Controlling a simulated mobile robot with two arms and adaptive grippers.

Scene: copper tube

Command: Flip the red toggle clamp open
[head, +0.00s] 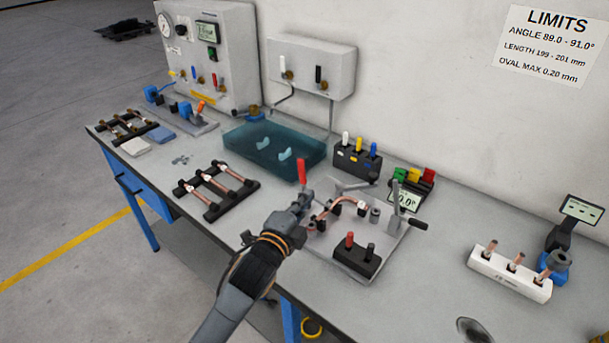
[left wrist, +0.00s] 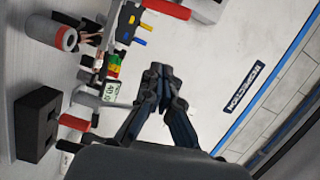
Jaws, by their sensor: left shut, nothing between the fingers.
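The red toggle clamp's handle (head: 302,171) stands upright at the left end of the bending fixture in the head view. Its lower part and base are partly hidden behind my left gripper. My left gripper (head: 303,203) is shut and empty, just below and in front of the red handle. I cannot tell whether it touches the clamp. In the left wrist view the shut fingers (left wrist: 160,78) show with nothing between them. A red cylinder (left wrist: 75,122) lies left of them there; I cannot tell whether it is the clamp handle. My right gripper is not in view.
The fixture holds a bent copper tube (head: 340,202). A black block (head: 358,260) with red and black knobs stands in front of it. A black-gripped lever (head: 417,224) sticks out right. A teal tray (head: 250,150) and a black tube rack (head: 243,197) lie left.

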